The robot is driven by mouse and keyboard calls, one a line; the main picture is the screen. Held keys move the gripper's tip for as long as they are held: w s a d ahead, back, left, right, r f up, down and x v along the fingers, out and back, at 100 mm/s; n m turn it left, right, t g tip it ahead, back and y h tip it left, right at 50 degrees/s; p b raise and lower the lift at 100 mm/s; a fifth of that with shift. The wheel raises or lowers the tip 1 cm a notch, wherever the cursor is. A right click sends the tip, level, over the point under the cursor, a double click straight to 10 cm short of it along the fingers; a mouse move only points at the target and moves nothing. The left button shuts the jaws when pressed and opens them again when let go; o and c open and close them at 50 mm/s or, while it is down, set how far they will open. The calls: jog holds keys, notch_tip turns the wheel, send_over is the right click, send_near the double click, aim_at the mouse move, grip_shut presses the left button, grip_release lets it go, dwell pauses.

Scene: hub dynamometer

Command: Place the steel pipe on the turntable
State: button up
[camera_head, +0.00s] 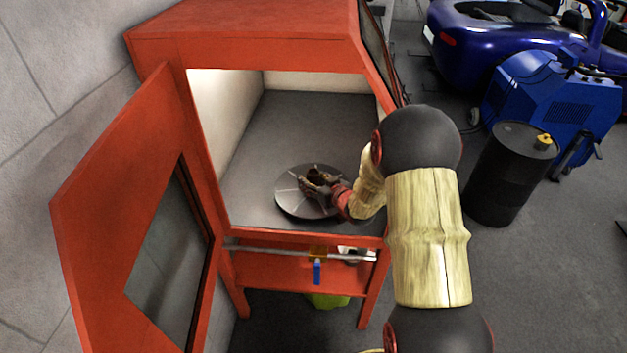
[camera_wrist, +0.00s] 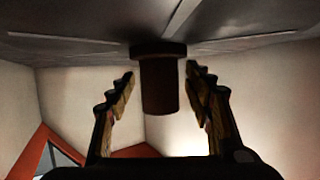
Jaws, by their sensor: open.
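The grey turntable (camera_head: 291,204) is a round ribbed disc inside the open red cabinet. It fills the top of the wrist view (camera_wrist: 90,25), which looks upside down. The steel pipe (camera_wrist: 159,88) is a short, dark brown piece with a wider flange. It stands upright with its flange against the turntable near the middle. A small part of the pipe also shows in the head view (camera_head: 317,174). My gripper (camera_wrist: 160,75) is open, one finger on each side of the pipe, with visible gaps. In the head view my gripper (camera_head: 319,179) is over the turntable.
The red cabinet (camera_head: 255,52) has its door (camera_head: 115,190) swung open at left. My arm enters from the right, near the cabinet's right edge. A black barrel (camera_head: 500,180) and blue machine (camera_head: 552,95) stand right. A shelf with tools (camera_head: 317,262) is below.

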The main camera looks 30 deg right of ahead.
jog(key=p+v, duration=0.3)
jog(key=v, duration=0.9)
jog(key=shift+w+r, duration=0.1)
jog(key=shift+r, duration=0.05)
jog(key=s+a+r+g+h, duration=0.2)
jog(key=s+a+r, duration=0.1)
jog(key=r, duration=0.5)
jog(key=s+a+r+g+h, duration=0.1)
jog(key=s+a+r+g, duration=0.2)
jog(key=r, duration=0.4)
jog(key=s+a+r+g+y, duration=0.1)
jog(key=s+a+r, duration=0.1)
jog(key=s+a, duration=0.5)
jog(key=s+a+r+g+y, duration=0.1)
jog(key=s+a, duration=0.6)
jog(key=s, duration=0.7)
jog(key=shift+r+g+y, duration=0.4)
jog(key=shift+r+g, duration=0.2)
jog(key=shift+r, duration=0.3)
jog(key=shift+d, duration=0.1)
jog(key=shift+c, duration=0.4)
